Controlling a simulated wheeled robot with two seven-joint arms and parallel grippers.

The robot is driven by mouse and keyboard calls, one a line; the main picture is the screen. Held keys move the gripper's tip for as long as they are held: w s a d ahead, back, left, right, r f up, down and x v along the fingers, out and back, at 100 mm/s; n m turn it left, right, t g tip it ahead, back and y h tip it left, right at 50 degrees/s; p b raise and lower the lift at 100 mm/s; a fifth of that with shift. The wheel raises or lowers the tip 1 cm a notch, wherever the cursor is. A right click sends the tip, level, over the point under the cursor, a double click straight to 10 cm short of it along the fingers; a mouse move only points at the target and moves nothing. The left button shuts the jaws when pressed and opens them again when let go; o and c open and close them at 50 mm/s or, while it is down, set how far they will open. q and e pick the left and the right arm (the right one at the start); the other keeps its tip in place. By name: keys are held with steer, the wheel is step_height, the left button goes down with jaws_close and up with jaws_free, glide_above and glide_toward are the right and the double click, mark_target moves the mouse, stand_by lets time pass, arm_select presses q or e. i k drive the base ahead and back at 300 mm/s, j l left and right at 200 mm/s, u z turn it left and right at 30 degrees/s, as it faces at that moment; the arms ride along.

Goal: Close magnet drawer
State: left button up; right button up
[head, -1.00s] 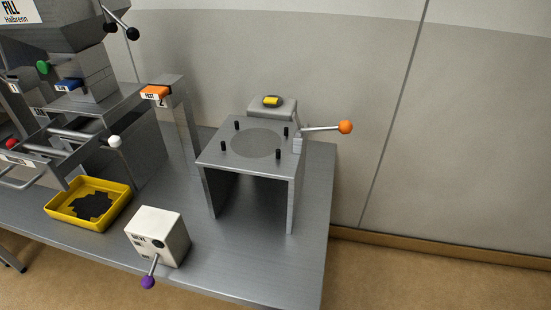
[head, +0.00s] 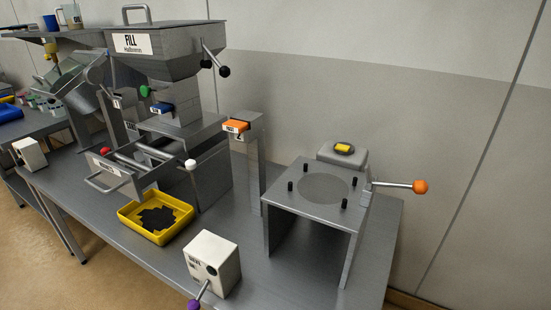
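The magnet drawer (head: 112,176) is a grey metal drawer with a bar handle (head: 102,184) at its front left, on the machine labelled FILL. It stands pulled out, with round metal bars (head: 140,158) showing inside it. A red knob (head: 105,151) and a white ball knob (head: 190,163) sit beside it. Neither of my grippers is in the head view.
A yellow tray (head: 126,215) with dark material sits on the table below the drawer. A white box with a purple-knobbed lever (head: 222,252) stands at the front edge. A metal stand (head: 290,212) with an orange-knobbed lever is at the right. A second table is at the far left.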

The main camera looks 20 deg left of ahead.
mark_target(122, 179)
steer(key=k+l+u, duration=0.1)
steer(key=u, duration=1.2)
